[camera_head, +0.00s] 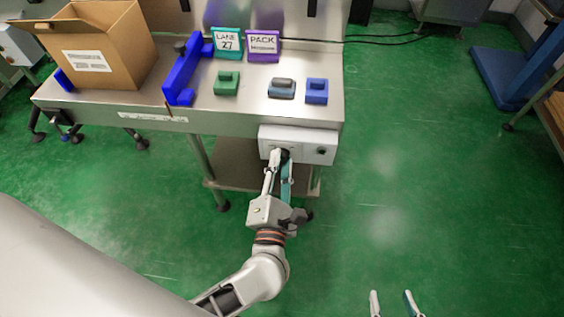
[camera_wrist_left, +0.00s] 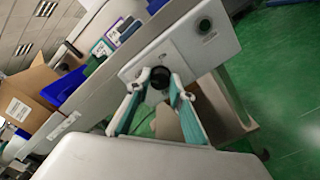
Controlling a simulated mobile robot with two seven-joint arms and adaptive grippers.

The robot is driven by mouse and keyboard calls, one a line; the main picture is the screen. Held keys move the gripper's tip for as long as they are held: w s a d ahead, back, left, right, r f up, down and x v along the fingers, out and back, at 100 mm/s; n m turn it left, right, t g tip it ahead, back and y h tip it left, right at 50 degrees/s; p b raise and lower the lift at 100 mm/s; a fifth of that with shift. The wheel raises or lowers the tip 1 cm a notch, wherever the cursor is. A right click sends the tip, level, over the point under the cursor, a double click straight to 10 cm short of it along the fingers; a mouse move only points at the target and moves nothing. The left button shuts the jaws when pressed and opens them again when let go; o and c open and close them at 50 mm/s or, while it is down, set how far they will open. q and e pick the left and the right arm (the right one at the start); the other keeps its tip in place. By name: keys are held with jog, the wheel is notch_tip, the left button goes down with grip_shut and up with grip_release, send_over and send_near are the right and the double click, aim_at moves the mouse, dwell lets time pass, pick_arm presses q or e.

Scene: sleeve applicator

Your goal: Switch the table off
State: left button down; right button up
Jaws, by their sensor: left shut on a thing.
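A white control box (camera_head: 312,141) is fixed to the front edge of the steel table (camera_head: 240,108); the box also shows in the left wrist view (camera_wrist_left: 190,42). It carries a dark round knob (camera_wrist_left: 160,78) on its left part and a second, smaller dark round fitting (camera_head: 321,151) on its right part. My left gripper (camera_head: 282,156) is at the box, its two fingers shut around the knob, as the left wrist view also shows (camera_wrist_left: 160,84). The fingers hide part of the knob. My right gripper (camera_head: 391,300) shows only its two parted fingertips at the bottom edge, over bare floor.
On the table stand an open cardboard box (camera_head: 112,50), a blue bracket-like device (camera_head: 184,75), a teal sign (camera_head: 227,42) and a purple sign (camera_head: 263,46). Green (camera_head: 227,84), grey (camera_head: 282,89) and blue (camera_head: 317,91) blocks lie near the front.

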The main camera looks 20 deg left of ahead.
pick_arm(q)
jog(key=shift+n, duration=0.5)
jog(key=c, duration=1.8)
grip_release()
jog(key=v, duration=1.2)
jog(key=shift+r, duration=0.1)
